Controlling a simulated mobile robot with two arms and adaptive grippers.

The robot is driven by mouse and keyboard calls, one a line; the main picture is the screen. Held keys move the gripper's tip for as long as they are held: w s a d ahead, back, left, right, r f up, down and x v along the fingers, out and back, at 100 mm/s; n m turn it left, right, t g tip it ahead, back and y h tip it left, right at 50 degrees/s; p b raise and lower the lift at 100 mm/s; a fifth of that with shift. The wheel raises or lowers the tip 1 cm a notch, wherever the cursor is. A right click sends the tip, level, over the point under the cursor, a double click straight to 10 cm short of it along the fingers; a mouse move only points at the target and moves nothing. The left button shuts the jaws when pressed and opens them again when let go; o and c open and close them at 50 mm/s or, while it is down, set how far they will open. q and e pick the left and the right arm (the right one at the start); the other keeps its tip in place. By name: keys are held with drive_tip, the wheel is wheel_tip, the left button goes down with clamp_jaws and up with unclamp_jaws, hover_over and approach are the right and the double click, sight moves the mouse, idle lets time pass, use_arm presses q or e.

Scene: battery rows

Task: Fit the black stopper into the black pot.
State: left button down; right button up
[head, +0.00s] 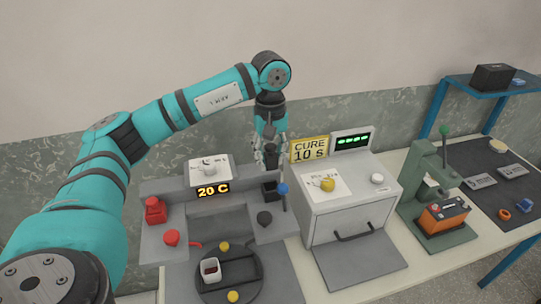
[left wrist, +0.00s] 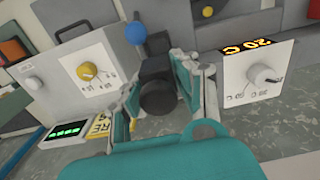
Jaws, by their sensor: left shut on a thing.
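The black pot (head: 269,193) is a small square block on the right side of the grey station, beside the blue ball lever. It also shows in the left wrist view (left wrist: 153,67), just beyond my gripper. My left gripper (head: 271,160) points down above the pot and is shut on a dark piece, which looks like the black stopper (head: 271,152). In the left wrist view the stopper (left wrist: 158,98) is a dark round end between the fingers, lined up with the pot. Whether it touches the pot is hidden. My right gripper is not in view.
The white oven (head: 345,205) is to the right. A red pot (head: 155,210) and a round dark tray (head: 205,290) with a white cup are left.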

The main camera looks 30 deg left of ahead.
use_arm(q)
drive_tip(key=shift+f+b, duration=0.3)
drive_tip(key=shift+f, duration=0.15)
wheel_tip(320, 180, down, 4)
drive_tip(key=b, duration=0.3)
drive_tip(key=shift+d+f+b, duration=0.1)
drive_tip(key=shift+f+b, duration=0.2)
drive_tip(key=shift+f, duration=0.15)
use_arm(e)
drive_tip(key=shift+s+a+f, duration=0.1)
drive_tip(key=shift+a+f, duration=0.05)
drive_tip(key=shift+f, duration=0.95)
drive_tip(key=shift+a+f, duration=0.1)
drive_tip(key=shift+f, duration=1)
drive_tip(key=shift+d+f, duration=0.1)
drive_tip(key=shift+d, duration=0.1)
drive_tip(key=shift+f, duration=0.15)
use_arm(q)
drive_tip(key=shift+f+b, duration=0.15)
drive_tip(key=shift+b, duration=0.2)
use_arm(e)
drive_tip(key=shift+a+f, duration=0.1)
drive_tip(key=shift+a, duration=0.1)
use_arm(q)
drive_tip(key=shift+f+b, duration=0.65)
drive_tip(key=shift+f, duration=0.2)
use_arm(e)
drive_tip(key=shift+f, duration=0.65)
